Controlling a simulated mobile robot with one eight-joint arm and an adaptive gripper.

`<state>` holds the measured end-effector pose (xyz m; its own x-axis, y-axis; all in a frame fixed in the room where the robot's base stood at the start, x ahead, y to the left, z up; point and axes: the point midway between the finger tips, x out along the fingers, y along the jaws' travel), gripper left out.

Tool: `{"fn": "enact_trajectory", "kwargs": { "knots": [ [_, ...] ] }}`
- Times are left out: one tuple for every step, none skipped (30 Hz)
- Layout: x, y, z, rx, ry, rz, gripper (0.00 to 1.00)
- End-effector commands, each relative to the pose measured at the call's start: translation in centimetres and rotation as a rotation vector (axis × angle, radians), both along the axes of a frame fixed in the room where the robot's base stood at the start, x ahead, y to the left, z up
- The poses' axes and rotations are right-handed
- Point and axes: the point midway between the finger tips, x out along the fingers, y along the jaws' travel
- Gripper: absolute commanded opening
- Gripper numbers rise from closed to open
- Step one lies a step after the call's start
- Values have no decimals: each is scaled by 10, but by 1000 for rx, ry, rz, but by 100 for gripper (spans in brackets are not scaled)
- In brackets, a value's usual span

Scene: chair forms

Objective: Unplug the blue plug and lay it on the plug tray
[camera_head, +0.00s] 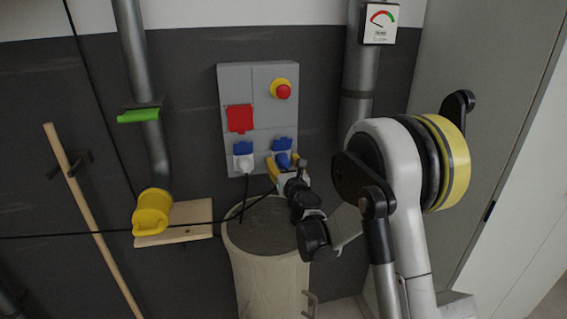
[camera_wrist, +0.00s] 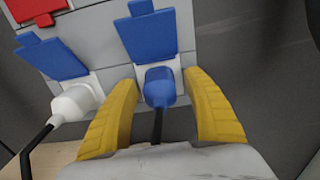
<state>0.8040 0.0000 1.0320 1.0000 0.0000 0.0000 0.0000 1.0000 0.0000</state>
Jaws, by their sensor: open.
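The blue plug (camera_wrist: 160,88) sits in the right-hand socket of the grey panel, under a raised blue lid (camera_wrist: 148,34). Its dark cable runs down from it. My gripper (camera_wrist: 158,79) is open, with one yellow finger on each side of the blue plug and a visible gap at each side. In the head view the blue plug (camera_head: 283,160) shows between the fingers of my gripper (camera_head: 285,163) at the panel. A pale wooden board (camera_head: 195,222) on the wall at left may be the plug tray; I cannot tell for sure.
A white plug (camera_wrist: 75,103) is in the neighbouring socket, close to the left finger. The panel (camera_head: 250,85) also bears a red cover (camera_head: 240,119) and a red button (camera_head: 284,91). A yellow fitting (camera_head: 152,212) occupies the board's left part. A barrel (camera_head: 262,265) stands below.

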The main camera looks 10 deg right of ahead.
Motion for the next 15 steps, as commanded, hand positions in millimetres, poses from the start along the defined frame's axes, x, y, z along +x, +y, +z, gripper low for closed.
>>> {"fn": "enact_trajectory", "kwargs": {
  "knots": [
    [0,0,0,0,0,0,58],
    [0,0,0,0,0,0,58],
    [0,0,0,0,0,0,58],
    [0,0,-1,0,0,0,58],
    [0,0,-1,0,0,0,58],
    [0,0,0,0,0,0,58],
    [0,0,0,0,0,0,58],
    [0,0,0,0,0,0,58],
    [0,0,0,0,0,0,58],
    [0,0,0,0,0,0,58],
    [0,0,0,0,0,0,58],
    [0,0,0,0,0,0,50],
    [0,0,0,0,0,0,41],
    [0,0,0,0,0,0,32],
    [0,0,0,0,0,0,19]
  ]
}}
